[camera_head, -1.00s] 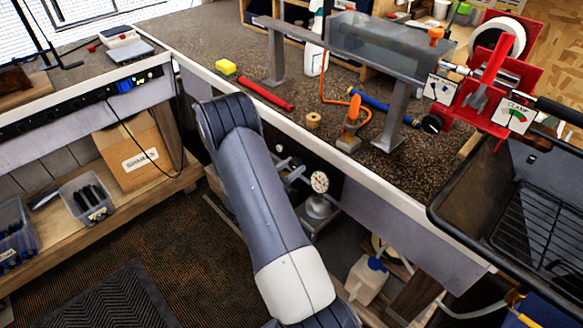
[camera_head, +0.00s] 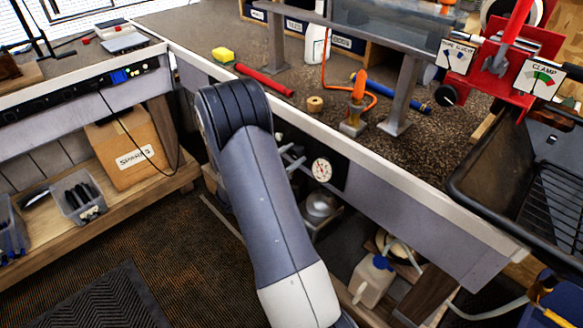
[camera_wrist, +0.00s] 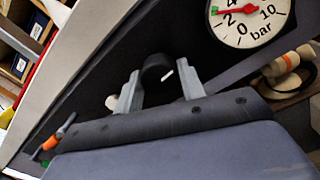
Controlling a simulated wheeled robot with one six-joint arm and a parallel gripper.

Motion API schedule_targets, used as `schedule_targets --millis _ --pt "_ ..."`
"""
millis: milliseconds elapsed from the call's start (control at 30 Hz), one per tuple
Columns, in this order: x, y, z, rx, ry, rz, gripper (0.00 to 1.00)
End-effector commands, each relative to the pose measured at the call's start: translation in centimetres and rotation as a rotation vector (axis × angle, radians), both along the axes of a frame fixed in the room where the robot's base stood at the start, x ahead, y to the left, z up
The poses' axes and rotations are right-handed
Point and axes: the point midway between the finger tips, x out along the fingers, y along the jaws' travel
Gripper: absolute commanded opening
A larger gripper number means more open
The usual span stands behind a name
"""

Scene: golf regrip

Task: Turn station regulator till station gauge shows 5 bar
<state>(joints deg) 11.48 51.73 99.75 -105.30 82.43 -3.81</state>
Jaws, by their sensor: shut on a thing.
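The station gauge (camera_wrist: 250,18) is a round white dial marked in bar at the top right of the wrist view, its top cut off. Its red needle points left, between the 2 and the 4, near a small green mark at the rim. It also shows small on the dark panel in the head view (camera_head: 321,169), where I cannot read it. The station regulator (camera_wrist: 155,68) is a dark round knob with a white mark, left of the gauge. My gripper (camera_wrist: 160,82) is shut on the knob, one grey finger on each side.
The bench's pale front edge (camera_head: 350,150) runs above the panel. A white jug (camera_head: 371,280) stands below. A black tray (camera_head: 490,170) is at the right.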

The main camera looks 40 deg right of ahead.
Motion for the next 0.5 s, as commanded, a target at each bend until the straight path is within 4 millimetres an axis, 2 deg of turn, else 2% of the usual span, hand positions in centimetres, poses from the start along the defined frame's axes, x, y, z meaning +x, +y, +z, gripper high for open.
schedule_targets --millis 33,500 --pt "-0.02 -0.01 -0.82 0.002 -0.050 -0.001 0.15" --pt "-0.07 -0.01 -0.91 0.036 -0.497 -0.001 0.15"
